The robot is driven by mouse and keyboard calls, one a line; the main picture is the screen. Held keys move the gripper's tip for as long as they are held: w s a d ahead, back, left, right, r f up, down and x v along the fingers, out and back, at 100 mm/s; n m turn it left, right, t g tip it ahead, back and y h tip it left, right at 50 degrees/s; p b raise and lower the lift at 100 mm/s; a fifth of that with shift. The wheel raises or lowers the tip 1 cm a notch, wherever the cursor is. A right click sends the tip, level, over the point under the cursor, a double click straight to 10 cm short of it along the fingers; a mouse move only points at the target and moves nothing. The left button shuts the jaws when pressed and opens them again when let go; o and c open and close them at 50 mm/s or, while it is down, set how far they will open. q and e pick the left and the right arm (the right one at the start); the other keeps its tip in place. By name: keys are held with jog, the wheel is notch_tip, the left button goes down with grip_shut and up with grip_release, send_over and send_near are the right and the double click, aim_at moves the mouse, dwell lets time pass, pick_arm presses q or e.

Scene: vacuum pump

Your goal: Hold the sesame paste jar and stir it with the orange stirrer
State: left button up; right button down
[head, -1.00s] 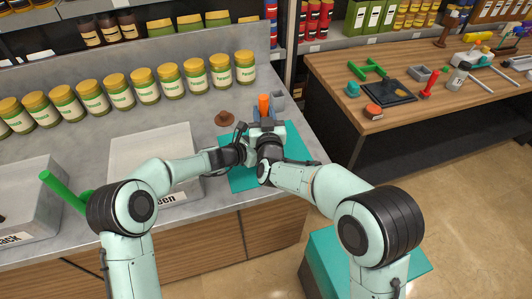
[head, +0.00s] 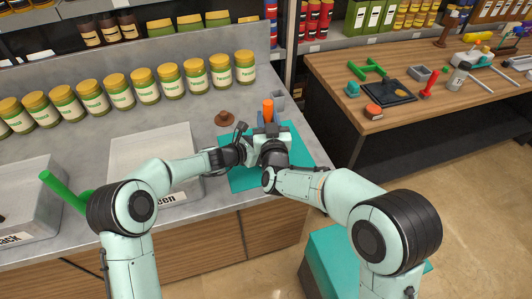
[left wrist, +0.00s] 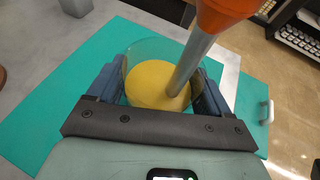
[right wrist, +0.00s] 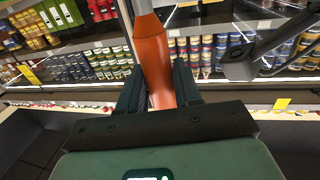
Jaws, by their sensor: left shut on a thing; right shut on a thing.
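The sesame paste jar (left wrist: 150,52) is a clear open jar with yellow-tan paste in it, seen in the left wrist view. My left gripper (left wrist: 160,90) is shut on the jar, one finger on each side. The stirrer (left wrist: 196,56) has a grey shaft that slants down into the paste, and an orange handle (right wrist: 155,65). My right gripper (right wrist: 158,90) is shut on that handle above the jar. In the head view the orange handle (head: 268,109) sticks up behind my right gripper (head: 270,135), and the jar is hidden by my arms.
A teal mat (head: 240,178) lies under the grippers on the grey counter. A brown object (head: 225,118) and a small grey container (head: 279,97) stand behind. Lidded jars (head: 169,79) line the back left. A white bin (head: 150,141) is at left.

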jog(key=shift+w+d, duration=0.1)
jog(key=shift+w, duration=0.05)
jog(key=shift+w+d, duration=0.4)
jog(key=shift+w, duration=0.4)
jog(key=shift+a, duration=0.1)
jog(key=shift+w+a, duration=0.25)
jog(key=shift+a, duration=0.2)
jog(key=shift+w+a, duration=0.2)
jog(key=shift+a, duration=0.25)
jog(key=shift+s, duration=0.15)
jog(key=shift+s+a, duration=0.4)
jog(key=shift+s, duration=0.4)
